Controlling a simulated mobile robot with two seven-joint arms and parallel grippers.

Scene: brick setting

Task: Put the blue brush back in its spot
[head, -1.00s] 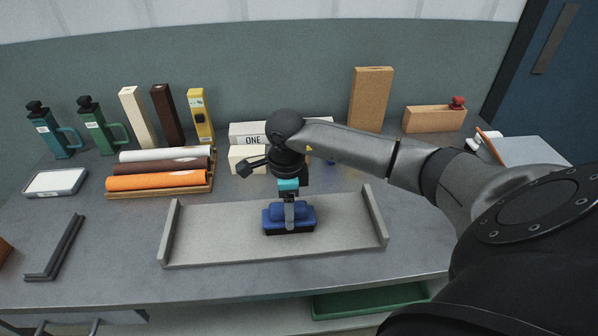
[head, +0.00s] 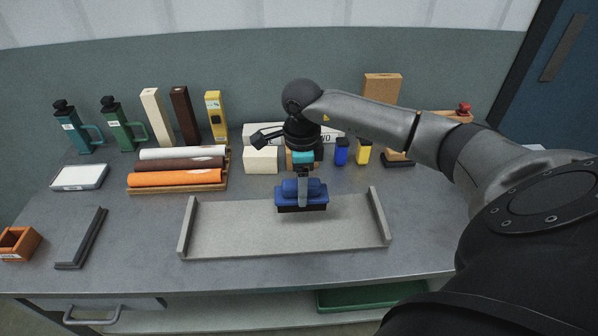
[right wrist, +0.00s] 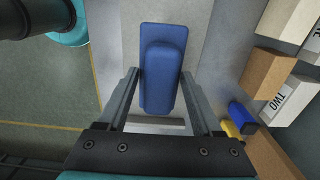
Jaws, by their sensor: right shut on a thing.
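The blue brush (head: 315,196) has a blue back and a dark underside. My right gripper (head: 303,186) is shut on its handle, pointing down, and holds it over the rear part of the shallow grey tray (head: 235,238). It seems raised off the tray floor, though the gap is hard to judge. In the right wrist view the brush (right wrist: 163,60) sits between the two fingers (right wrist: 160,100), and its bristles are hidden. My left gripper is not in view. No spot marked for the brush can be made out.
Behind the tray stand a cream block (head: 262,160), small blue (head: 341,151) and yellow (head: 363,152) items, and a dark-based item (head: 398,160). A rack of rolls (head: 180,180) is to the left. An angle bar (head: 82,240) lies front left. The tray is bare.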

